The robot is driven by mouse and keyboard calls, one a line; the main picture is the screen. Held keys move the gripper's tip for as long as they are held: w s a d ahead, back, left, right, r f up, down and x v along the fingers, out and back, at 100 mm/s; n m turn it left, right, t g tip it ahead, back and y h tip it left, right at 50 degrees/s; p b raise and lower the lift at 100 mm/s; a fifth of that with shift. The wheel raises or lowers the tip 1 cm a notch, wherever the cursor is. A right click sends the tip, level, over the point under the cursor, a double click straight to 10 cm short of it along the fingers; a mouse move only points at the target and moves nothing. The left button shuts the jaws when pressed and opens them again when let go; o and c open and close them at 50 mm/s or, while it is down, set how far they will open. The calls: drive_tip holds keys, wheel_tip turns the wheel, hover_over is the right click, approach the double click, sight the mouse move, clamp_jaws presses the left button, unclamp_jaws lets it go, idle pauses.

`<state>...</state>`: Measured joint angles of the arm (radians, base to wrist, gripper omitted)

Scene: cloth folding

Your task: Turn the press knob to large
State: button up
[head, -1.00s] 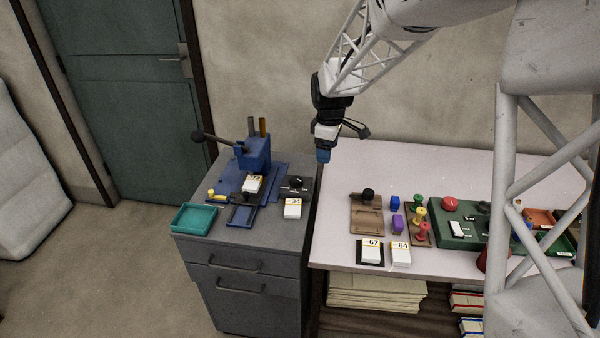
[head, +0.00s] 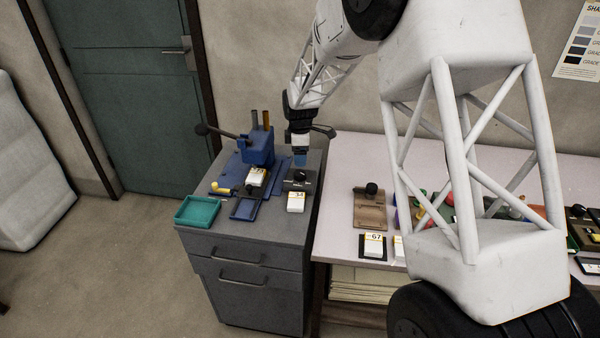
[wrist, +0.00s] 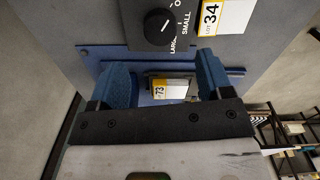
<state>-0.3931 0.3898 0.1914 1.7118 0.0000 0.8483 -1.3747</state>
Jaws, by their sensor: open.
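The press knob (head: 301,175) is a round black dial on a dark plate (head: 292,186) on the grey cabinet, right of the blue press (head: 257,150). In the wrist view the knob (wrist: 160,26) has a short white mark, beside LARGE and SMALL lettering. The mark slants; I cannot tell which label it meets. My gripper (head: 300,160) hangs just above and behind the knob in the head view. In the wrist view its two blue fingers (wrist: 163,68) are apart and empty, with the knob beyond their tips, not between them.
A white card marked 34 (head: 296,202) lies in front of the knob plate. A card marked 73 (head: 257,177) sits in the press. A teal tray (head: 198,212) is at the cabinet's left. The pale table (head: 335,215) on the right holds a brown board (head: 368,212).

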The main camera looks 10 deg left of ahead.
sight(300, 172)
drive_tip(key=shift+f, duration=3.9)
drive_tip(key=shift+c, duration=0.5)
drive_tip(key=c, duration=0.8)
drive_tip(key=shift+c, duration=0.2)
